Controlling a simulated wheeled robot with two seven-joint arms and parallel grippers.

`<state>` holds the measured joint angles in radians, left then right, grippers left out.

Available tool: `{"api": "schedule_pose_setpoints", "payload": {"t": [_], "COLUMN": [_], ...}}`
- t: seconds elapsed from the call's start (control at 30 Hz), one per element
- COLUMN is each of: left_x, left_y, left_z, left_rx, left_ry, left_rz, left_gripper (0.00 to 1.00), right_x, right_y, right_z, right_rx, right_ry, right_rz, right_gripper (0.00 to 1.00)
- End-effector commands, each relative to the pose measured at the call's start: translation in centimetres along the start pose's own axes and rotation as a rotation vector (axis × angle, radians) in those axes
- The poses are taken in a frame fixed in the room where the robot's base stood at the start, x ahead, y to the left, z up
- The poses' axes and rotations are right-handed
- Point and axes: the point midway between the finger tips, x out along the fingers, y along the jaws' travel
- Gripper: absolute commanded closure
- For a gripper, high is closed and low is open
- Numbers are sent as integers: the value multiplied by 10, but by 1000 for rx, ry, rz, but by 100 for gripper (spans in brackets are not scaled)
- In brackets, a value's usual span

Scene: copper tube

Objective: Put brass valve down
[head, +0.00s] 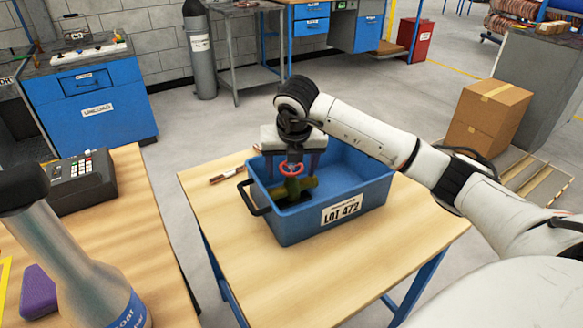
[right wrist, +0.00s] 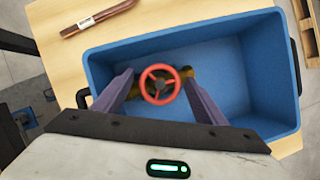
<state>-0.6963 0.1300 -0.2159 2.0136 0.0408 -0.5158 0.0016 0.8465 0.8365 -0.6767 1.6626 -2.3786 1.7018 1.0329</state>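The brass valve (head: 296,187) with a red handwheel (head: 291,168) is inside the blue bin (head: 300,226) labelled LOT 472. It sits low, toward the bin's left side, with the wheel facing up. My right gripper (head: 291,172) points down into the bin above the valve. In the right wrist view its two fingers stand wide apart, one on each side of the red wheel (right wrist: 160,84), and look open. Whether a fingertip touches the valve's brass ends is hard to tell.
The bin stands on a wooden table (head: 220,215) with blue legs. A labelled copper tube (head: 231,174) lies behind the bin's left side. The bin's right half is empty. Another wooden table on the left carries a dark keypad device (head: 76,183). Cardboard boxes (head: 487,115) stand at right.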

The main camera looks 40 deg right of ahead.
Motion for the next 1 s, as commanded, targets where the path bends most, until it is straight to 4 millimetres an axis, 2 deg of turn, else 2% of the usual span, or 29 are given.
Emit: {"api": "schedule_pose_setpoints", "payload": {"t": [0.2,0.33,0.8,1.0], "left_x": [0,-1,-4,-4], "left_y": [-1,-1,-1,-1], "left_z": [-3,-8,-12,-11], "left_rx": [2,4,7,6], "left_ry": [5,10,12,8], "left_rz": [-1,-2,-4,-4], "left_gripper": [41,41,41,41], "right_x": [-1,-10,-103,-121], "right_y": [0,0,0,0], "right_z": [0,2,2,2], "right_rx": [0,0,0,0], "right_ry": [0,-2,-4,-1], "right_rz": [0,2,2,0], "right_gripper": [35,35,35,35]}}
